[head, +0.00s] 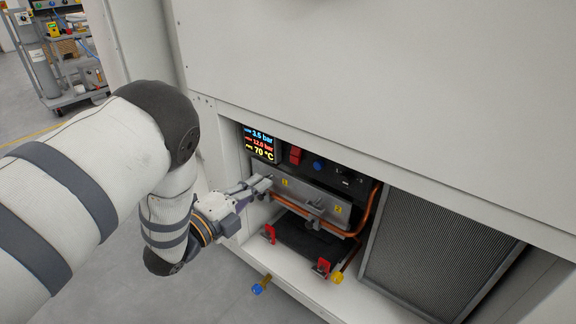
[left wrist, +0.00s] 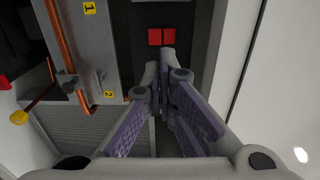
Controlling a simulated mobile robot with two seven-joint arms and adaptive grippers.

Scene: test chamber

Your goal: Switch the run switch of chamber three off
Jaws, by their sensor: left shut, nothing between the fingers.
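A red two-part rocker switch (head: 295,155) sits on the dark panel in the open lower bay of the white cabinet. It also shows in the left wrist view (left wrist: 168,37), just beyond my fingertips. I cannot read a label or a chamber number on it, nor tell which way it is set. My left gripper (head: 264,184) reaches into the bay, below and left of the switch in the head view. Its fingers are shut and empty, and in the left wrist view the tips (left wrist: 165,62) point toward the switch, seemingly apart from it. My right gripper is not in view.
A display (head: 261,143) reading 3.5 bar, 12.0 bar and 70 °C is left of the switch, and a blue button (head: 318,165) is right of it. Below are a metal plate, copper pipes (head: 366,212) and red clamps (head: 269,233). A grille (head: 430,255) fills the right side.

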